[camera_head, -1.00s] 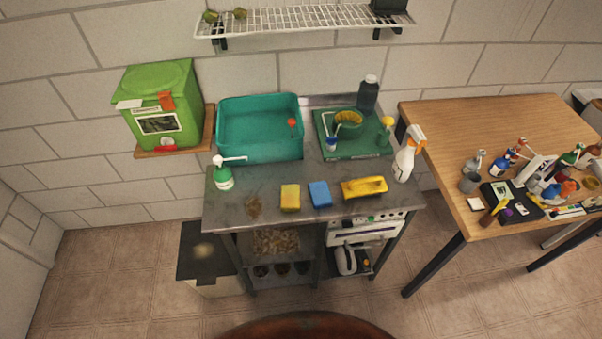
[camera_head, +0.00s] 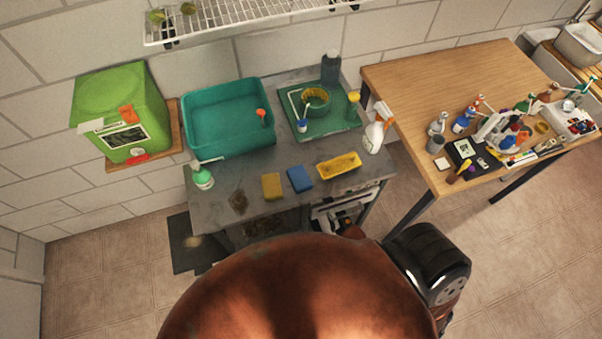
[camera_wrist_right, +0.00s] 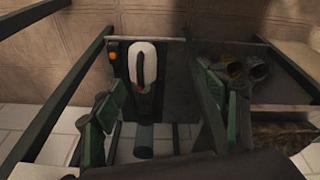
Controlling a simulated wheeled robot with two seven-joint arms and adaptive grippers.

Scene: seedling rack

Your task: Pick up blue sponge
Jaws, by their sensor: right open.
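The blue sponge (camera_head: 300,179) lies flat on the grey metal worktable (camera_head: 224,180), near its front edge. A yellow sponge (camera_head: 271,187) lies just left of it, and a yellow tray-like item (camera_head: 339,165) is to its right. The sponge does not show in the right wrist view. My right gripper (camera_wrist_right: 160,88) is open and empty there, its two dark green fingers spread apart. It faces the space under a table, with a white bottle-like object (camera_wrist_right: 143,62) beyond the fingers. In the head view my right gripper is hidden, and my left gripper is not in view.
A cluttered wooden table (camera_head: 430,80) is to the right.

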